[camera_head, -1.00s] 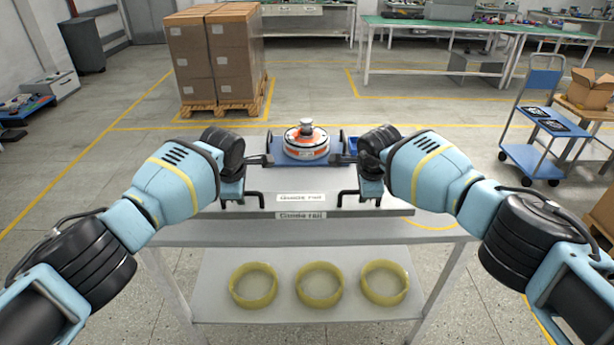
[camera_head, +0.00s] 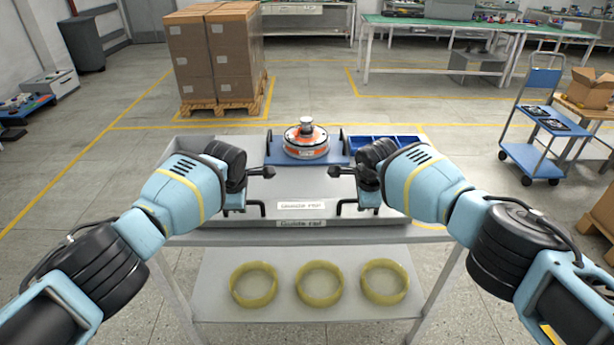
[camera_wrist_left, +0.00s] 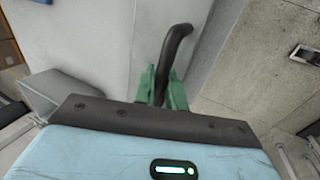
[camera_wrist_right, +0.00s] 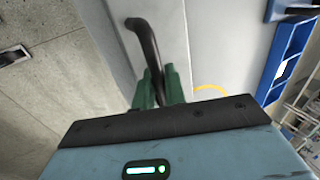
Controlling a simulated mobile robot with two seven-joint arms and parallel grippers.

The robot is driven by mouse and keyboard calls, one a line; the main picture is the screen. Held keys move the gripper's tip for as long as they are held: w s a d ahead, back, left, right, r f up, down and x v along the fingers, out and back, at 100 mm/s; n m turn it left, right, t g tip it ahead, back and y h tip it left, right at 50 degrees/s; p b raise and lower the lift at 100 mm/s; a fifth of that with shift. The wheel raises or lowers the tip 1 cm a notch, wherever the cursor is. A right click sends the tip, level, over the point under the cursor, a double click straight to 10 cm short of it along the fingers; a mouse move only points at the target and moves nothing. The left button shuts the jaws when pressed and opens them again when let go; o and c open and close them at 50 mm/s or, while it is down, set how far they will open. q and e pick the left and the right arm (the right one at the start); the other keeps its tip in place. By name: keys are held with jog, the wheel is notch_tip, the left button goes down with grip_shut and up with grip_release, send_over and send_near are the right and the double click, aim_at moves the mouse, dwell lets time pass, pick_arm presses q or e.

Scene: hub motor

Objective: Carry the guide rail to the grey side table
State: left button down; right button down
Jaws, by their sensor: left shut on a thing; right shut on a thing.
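The guide rail, by its labels, is a broad pale grey body (camera_head: 303,189) with black bent handles in the middle of the head view. My left gripper (camera_wrist_left: 161,85) is shut on the dark curved handle (camera_wrist_left: 177,45) at its left side. My right gripper (camera_wrist_right: 156,88) is shut on the matching handle (camera_wrist_right: 146,42) at its right side. The body looks level between my two hands. It appears over a grey table (camera_head: 430,236); I cannot tell whether they touch. My fingers are mostly hidden in the head view.
An orange and white round motor (camera_head: 306,143) stands on a blue plate behind the rail. Blue bins (camera_head: 398,141) are at its right. Yellow rings (camera_head: 320,283) lie on the table's lower shelf. A carton stack (camera_head: 215,60) and a blue cart (camera_head: 545,130) stand beyond, with open floor between.

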pick_arm(q)
jog(key=shift+d, duration=0.1)
pick_arm(e)
jog(key=shift+a, duration=0.1)
pick_arm(q)
jog(key=c, duration=1.5)
grip_release()
pick_arm(e)
jog(key=c, duration=1.5)
grip_release()
pick_arm(q)
jog(key=shift+o, duration=0.2)
pick_arm(e)
jog(key=shift+o, duration=0.2)
jog(key=shift+f, duration=0.1)
pick_arm(q)
jog(key=shift+f, duration=0.1)
jog(key=shift+s, duration=0.1)
jog(key=v, duration=1.2)
pick_arm(e)
jog(key=v, duration=1.2)
